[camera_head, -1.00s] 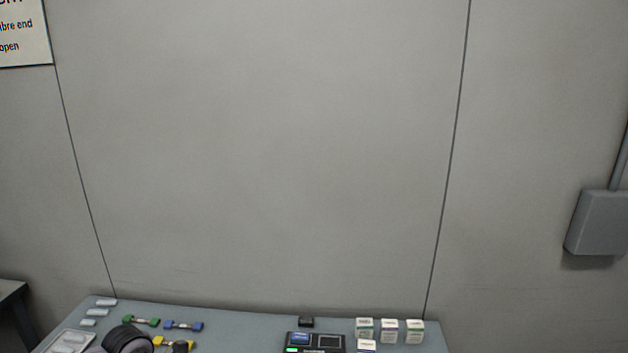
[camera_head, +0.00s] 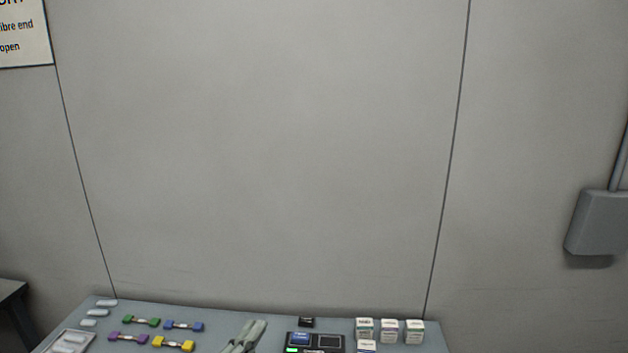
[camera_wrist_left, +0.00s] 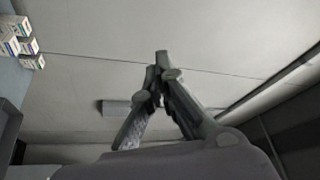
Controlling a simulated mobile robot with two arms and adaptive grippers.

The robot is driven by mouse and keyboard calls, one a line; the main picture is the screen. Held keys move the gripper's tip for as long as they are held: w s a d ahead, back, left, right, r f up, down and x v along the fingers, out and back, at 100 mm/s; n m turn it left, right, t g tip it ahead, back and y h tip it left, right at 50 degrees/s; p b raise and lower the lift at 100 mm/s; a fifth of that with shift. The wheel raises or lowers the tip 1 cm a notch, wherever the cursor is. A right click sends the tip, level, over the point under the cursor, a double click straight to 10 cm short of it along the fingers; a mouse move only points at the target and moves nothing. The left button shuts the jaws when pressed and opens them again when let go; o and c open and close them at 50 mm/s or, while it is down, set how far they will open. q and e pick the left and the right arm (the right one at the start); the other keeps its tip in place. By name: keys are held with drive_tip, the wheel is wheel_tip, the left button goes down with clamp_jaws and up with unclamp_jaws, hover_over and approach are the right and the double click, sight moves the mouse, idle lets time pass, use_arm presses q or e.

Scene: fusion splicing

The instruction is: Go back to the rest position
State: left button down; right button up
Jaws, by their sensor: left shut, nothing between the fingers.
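My left gripper (camera_head: 256,326) shows at the bottom edge of the head view, in front of the table (camera_head: 225,318). It is shut and holds nothing. Its fingers point up and to the right, left of the black splicer (camera_head: 315,342) with its lit screen. In the left wrist view, the fingers (camera_wrist_left: 157,70) come together at their tips with the bare wall behind them. My right gripper is not in view.
Green (camera_head: 141,321), blue (camera_head: 184,325), purple (camera_head: 128,337) and yellow (camera_head: 173,344) pieces lie left of the gripper. A tray (camera_head: 88,337) is at far left. White boxes (camera_head: 389,331) stand right of the splicer. The wall above the table is clear.

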use_arm(q)
drive_tip(key=s+a+f+n+g+y, duration=0.3)
drive_tip(key=a+f+n+y, duration=0.2)
drive_tip(key=a+f+n, duration=0.15)
drive_tip(key=s+a+f+n+g+y, duration=0.3)
drive_tip(key=s+a+f+n+y, duration=0.15)
drive_tip(key=f+n, duration=0.2)
drive_tip(key=s+d+f+n+g+h, duration=0.1)
drive_tip(key=s+f+g, duration=0.4)
drive_tip(key=s, duration=0.4)
drive_tip(key=s+f+n+g, duration=0.1)
drive_tip(key=s+f+g, duration=0.4)
drive_tip(key=s, duration=0.4)
wheel_tip(320, 180, down, 29)
drive_tip(key=s+b, duration=0.2)
drive_tip(key=s+a+f+g+b, duration=0.1)
drive_tip(key=s+a+f, duration=0.2)
drive_tip(key=s+f, duration=1.3)
drive_tip(key=shift+s+f+g, duration=0.4)
drive_tip(key=shift+f, duration=0.4)
